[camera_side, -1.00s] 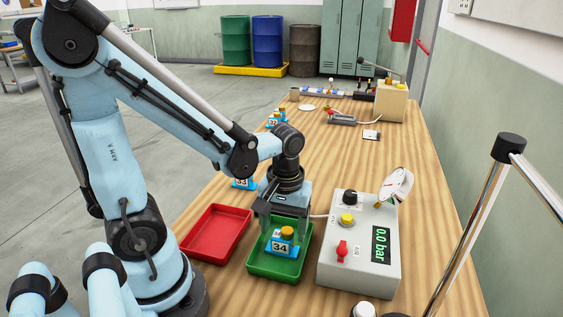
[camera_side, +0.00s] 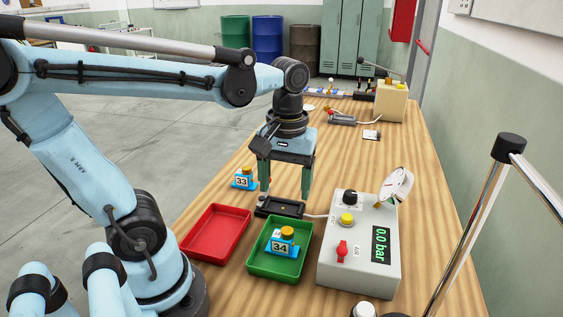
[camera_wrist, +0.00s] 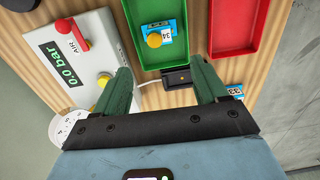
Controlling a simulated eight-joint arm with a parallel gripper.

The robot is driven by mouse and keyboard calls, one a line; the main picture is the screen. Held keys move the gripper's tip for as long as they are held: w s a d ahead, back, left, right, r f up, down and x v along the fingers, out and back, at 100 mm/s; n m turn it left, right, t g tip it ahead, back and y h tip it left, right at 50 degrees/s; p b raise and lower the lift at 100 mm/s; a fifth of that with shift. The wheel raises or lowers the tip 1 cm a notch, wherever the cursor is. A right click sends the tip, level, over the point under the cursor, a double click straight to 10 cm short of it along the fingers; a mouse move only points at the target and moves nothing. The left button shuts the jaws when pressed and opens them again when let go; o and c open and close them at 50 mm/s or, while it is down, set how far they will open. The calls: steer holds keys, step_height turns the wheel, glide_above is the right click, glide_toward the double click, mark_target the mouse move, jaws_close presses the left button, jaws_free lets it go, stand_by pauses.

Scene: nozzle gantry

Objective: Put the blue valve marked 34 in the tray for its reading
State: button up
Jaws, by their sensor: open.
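The blue valve marked 34 (camera_side: 281,241), with a yellow-orange cap, sits upright inside the green tray (camera_side: 254,264). It also shows in the wrist view (camera_wrist: 168,30). The red tray (camera_side: 203,245) is empty, left of the green one. My gripper (camera_side: 282,190) is open and empty, raised above the table behind the green tray, over a small black fixture (camera_side: 278,208). In the wrist view its fingers (camera_wrist: 165,75) are wide apart with nothing between them. The test box (camera_side: 360,250) reads 0.0 bar, with a red AIR lever (camera_side: 342,250).
A blue valve marked 33 (camera_side: 244,179) stands on the table left of my gripper. A dial gauge (camera_side: 398,184) sits on the test box. A beige box (camera_side: 391,101) and other small items are at the far end. The table's middle is mostly clear.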

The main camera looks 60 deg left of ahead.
steer(key=w+m+t, duration=0.1)
steer(key=m+t, duration=0.1)
steer(key=m, duration=0.1)
steer(key=w+d+f+m+t, duration=0.1)
steer(key=m+t, duration=0.2)
steer(key=w+d+m+t, duration=0.1)
steer(key=m+t, duration=0.1)
steer(key=m, duration=0.1)
steer(key=shift+f, duration=0.35)
stand_by(0.8)
